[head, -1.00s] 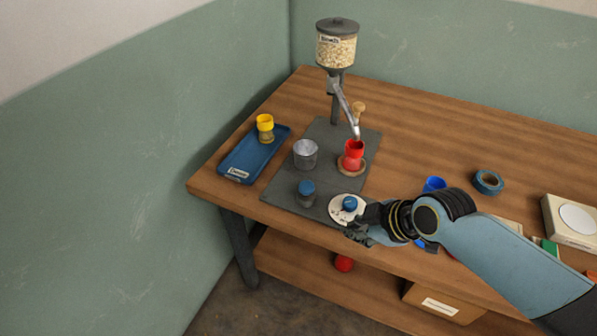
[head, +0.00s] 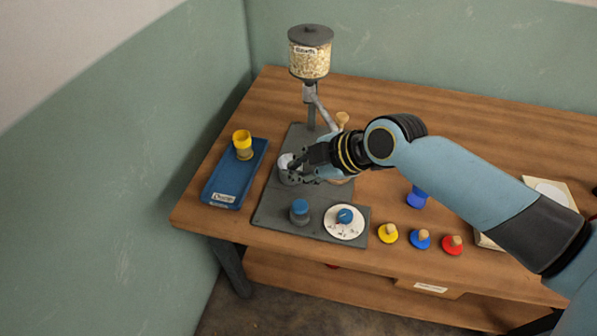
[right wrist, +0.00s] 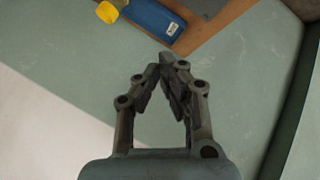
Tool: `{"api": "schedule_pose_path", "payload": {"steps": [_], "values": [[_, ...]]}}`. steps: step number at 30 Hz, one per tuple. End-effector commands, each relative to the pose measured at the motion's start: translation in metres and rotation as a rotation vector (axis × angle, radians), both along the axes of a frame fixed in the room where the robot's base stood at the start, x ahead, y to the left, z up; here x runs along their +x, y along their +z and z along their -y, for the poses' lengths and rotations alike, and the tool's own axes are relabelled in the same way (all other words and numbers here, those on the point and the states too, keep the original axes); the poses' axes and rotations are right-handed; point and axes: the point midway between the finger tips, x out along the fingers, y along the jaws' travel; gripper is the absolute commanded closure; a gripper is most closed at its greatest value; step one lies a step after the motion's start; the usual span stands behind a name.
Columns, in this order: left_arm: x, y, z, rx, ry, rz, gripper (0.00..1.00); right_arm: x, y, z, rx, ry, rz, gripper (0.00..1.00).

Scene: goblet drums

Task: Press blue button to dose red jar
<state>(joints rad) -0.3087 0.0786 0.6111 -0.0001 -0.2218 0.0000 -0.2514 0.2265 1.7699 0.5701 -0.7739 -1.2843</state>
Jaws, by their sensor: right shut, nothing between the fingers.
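A blue-topped grey button (head: 299,210) stands at the front of the dark base plate (head: 270,213). Right of it is a white dial (head: 345,231) with a blue knob (head: 345,215). My left gripper is not in view.
A blue tray (head: 222,190) holds a yellow jar (head: 243,143) at the left. My right arm covers the table's right middle.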

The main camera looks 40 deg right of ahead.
Motion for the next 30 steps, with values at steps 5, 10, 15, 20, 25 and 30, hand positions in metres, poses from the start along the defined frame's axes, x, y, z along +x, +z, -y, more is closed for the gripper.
{"api": "schedule_pose_path", "payload": {"steps": [5,10,15,20,25,30], "values": [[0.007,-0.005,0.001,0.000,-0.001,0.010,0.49,0.000,-0.007,0.000,0.001,-0.001,0.000,1.00],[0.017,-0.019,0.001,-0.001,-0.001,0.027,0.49,0.000,-0.023,0.000,0.000,-0.001,-0.002,1.00],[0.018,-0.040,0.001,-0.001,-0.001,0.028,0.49,0.000,-0.047,0.000,0.001,0.000,-0.001,1.00],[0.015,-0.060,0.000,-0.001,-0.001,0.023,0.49,0.000,-0.071,0.000,0.002,-0.001,-0.001,1.00],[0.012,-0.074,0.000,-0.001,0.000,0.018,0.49,0.000,-0.087,0.000,0.001,-0.001,-0.001,1.00],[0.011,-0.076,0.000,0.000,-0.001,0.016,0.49,0.000,-0.089,0.000,0.001,-0.001,0.000,1.00]]}}
